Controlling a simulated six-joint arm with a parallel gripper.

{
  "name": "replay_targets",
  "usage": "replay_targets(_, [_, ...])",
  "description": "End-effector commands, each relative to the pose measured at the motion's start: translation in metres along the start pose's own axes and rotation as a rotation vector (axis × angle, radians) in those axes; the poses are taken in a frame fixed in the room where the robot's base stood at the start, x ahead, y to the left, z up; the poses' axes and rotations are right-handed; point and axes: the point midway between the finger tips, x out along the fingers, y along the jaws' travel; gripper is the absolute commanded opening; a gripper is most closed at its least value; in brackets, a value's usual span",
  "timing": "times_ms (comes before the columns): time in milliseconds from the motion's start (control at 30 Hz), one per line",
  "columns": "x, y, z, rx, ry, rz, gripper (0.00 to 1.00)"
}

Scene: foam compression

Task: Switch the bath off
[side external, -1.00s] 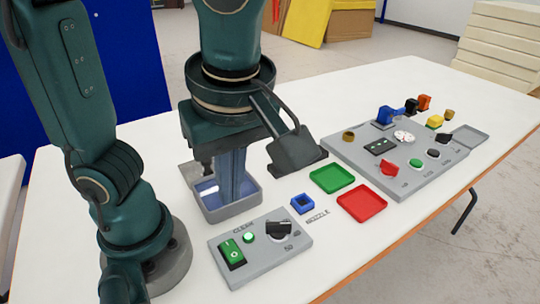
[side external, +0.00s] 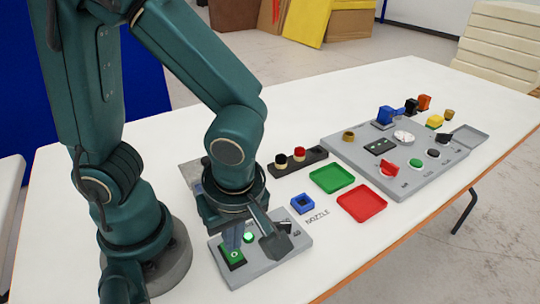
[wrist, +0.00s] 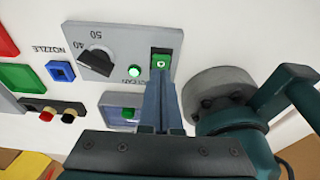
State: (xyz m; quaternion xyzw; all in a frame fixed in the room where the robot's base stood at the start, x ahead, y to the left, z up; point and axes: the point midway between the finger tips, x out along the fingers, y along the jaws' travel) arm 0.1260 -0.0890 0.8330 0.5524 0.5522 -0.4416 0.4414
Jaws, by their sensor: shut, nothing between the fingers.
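The bath's grey control panel (side external: 276,262) lies at the front of the table. It carries a green rocker switch (side external: 237,263), a lit green lamp (side external: 248,238) and a black knob (side external: 284,228). The wrist view also shows the switch (wrist: 161,64), the glowing lamp (wrist: 134,71) and the knob (wrist: 97,62). My gripper (side external: 232,247) is shut and empty, pointing down, its tips at the switch; I cannot tell whether they touch it. The grey bath (side external: 190,174) is mostly hidden behind my arm; its bluish inside shows in the wrist view (wrist: 125,113).
A blue square nozzle piece (side external: 302,204), a green tray (side external: 332,179) and a red tray (side external: 362,204) lie right of the panel. A dark rack (side external: 300,160) holds small cylinders. A larger grey console (side external: 405,190) with knobs and buttons stands at the right.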

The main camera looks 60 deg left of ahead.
Motion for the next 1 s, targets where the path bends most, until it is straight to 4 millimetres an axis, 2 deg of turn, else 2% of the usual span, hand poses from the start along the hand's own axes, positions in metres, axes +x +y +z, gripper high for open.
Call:
replay_targets(200, [0.010, -0.001, 0.004, 0.001, 0.000, -0.001, 0.00])
replay_targets(1000, [0.016, 0.000, 0.009, -0.001, -0.001, 0.000, 0.00])
